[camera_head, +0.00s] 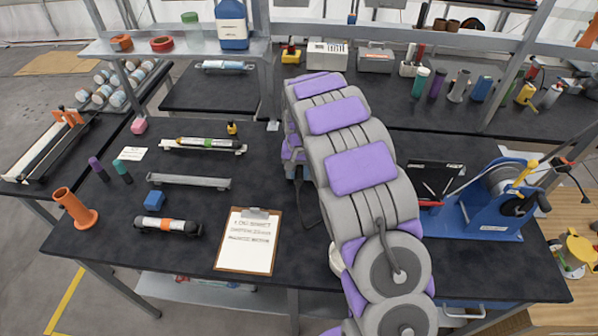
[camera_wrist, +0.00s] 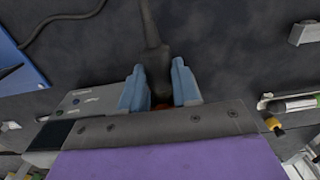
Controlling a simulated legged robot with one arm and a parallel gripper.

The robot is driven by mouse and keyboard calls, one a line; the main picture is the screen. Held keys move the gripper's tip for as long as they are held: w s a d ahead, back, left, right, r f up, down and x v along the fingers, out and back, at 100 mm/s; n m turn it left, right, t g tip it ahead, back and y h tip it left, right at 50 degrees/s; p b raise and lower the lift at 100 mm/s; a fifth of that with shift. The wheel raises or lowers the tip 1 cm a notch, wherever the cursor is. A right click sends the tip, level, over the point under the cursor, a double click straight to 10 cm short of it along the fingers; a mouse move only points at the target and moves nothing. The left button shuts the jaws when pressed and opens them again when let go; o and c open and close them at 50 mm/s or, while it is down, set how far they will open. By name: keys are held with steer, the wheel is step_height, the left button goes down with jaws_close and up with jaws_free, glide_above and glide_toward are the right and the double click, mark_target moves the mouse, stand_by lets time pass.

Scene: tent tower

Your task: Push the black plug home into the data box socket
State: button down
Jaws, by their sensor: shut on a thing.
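In the wrist view my gripper (camera_wrist: 159,98) has its two blue fingers closed on the black plug (camera_wrist: 154,62). The plug's dark body and cable run up between the fingers, and a small reddish bit shows low between them. Its front end is hidden by my gripper's dark bracket. A grey box with small markings (camera_wrist: 88,100), apparently the data box, lies just left of the fingers, partly covered by that bracket. I cannot see the socket or whether the plug touches it. In the head view a light grey box (camera_head: 328,53) stands beyond my arm, which hides my gripper there.
A second grey box (camera_head: 375,60) stands to the right. A blue reel machine (camera_head: 487,208) is on the right of the dark bench, and a clipboard (camera_head: 248,240) lies in front. A yellow-and-black item (camera_head: 232,128) sits left of my arm. Bottles line the back right.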

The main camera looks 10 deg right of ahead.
mark_target(301, 170)
steer(key=shift+s, duration=0.1)
steer(key=shift+s+a, duration=0.2)
steer(key=shift+s, duration=0.25)
steer(key=shift+d+p, duration=0.2)
steer(key=shift+p, duration=0.4)
stand_by(1.4)
steer(key=shift+w+d+p, duration=0.2)
steer(key=shift+w, duration=0.3)
steer(key=shift+w+d+p, duration=0.15)
steer(key=shift+w, duration=0.35)
steer(key=c, duration=0.8)
jaws_free()
steer(key=shift+o, duration=0.2)
step_height(301, 170, up, 17)
steer(key=p, duration=0.1)
steer(key=shift+r+p, duration=0.15)
steer(key=shift+p, duration=0.25)
